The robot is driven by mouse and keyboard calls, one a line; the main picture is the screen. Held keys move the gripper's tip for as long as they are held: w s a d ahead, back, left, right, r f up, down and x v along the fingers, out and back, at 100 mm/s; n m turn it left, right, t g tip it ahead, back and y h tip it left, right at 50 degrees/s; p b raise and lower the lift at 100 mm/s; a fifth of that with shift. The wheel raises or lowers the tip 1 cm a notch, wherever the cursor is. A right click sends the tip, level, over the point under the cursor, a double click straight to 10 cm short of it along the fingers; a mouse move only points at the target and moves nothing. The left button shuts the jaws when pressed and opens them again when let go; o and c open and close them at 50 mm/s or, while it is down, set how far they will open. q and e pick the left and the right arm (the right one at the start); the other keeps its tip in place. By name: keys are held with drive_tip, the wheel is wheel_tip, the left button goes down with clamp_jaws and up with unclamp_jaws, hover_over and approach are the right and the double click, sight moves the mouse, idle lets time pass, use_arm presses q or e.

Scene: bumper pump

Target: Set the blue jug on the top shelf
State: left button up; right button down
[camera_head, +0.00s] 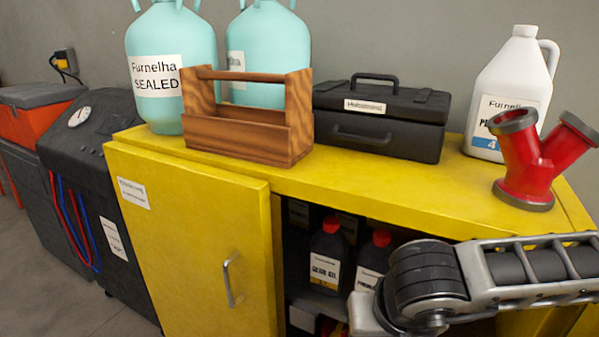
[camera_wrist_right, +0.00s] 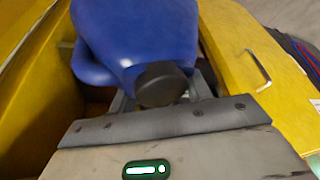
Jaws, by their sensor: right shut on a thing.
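The blue jug (camera_wrist_right: 125,32) with a black cap (camera_wrist_right: 160,84) fills the upper middle of the right wrist view. My right gripper (camera_wrist_right: 163,92) is shut on the blue jug, near its capped end. Much of the grip is hidden by the jug. In the head view my right arm comes in from the right, in front of the open side of the yellow cabinet (camera_head: 190,225); the jug does not show there. Inside the cabinet, an upper shelf (camera_head: 318,301) holds dark bottles with red caps (camera_head: 329,258). My left gripper is not in view.
The cabinet top carries teal jugs (camera_head: 170,55), a wooden tool carrier (camera_head: 240,137), a black case (camera_head: 378,125), a white jug (camera_head: 515,75) and a red pipe fitting (camera_head: 525,175). The cabinet door with its handle (camera_head: 229,280) also shows in the right wrist view (camera_wrist_right: 245,80).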

drive_tip(key=d, duration=0.7)
drive_tip(key=shift+s+d+r, duration=0.15)
drive_tip(key=shift+d, duration=0.05)
